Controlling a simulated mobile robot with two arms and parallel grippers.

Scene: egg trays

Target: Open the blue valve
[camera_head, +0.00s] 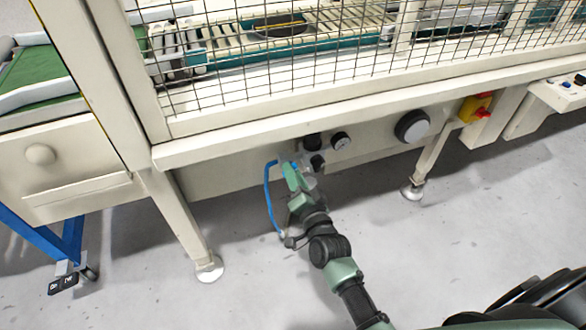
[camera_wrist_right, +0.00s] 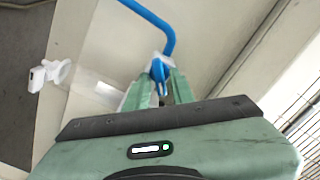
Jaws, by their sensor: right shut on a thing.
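The blue valve (camera_wrist_right: 158,72) shows in the right wrist view between the fingertips of my right gripper (camera_wrist_right: 160,88). The fingers are shut on it. A blue hose (camera_wrist_right: 150,14) runs up from the valve's white fitting. In the head view my right gripper (camera_head: 291,172) reaches up to the machine's lower front panel, and its fingers hide most of the valve. The blue hose (camera_head: 268,195) loops down to the left of the gripper there. My left gripper is not in view.
Beside the gripper are a black regulator (camera_head: 313,142) and a gauge (camera_head: 341,141). A large round dial (camera_head: 412,126) and a red-yellow switch (camera_head: 476,107) sit farther right. A machine leg (camera_head: 182,220) stands at left. The grey floor (camera_head: 130,285) below is mostly clear.

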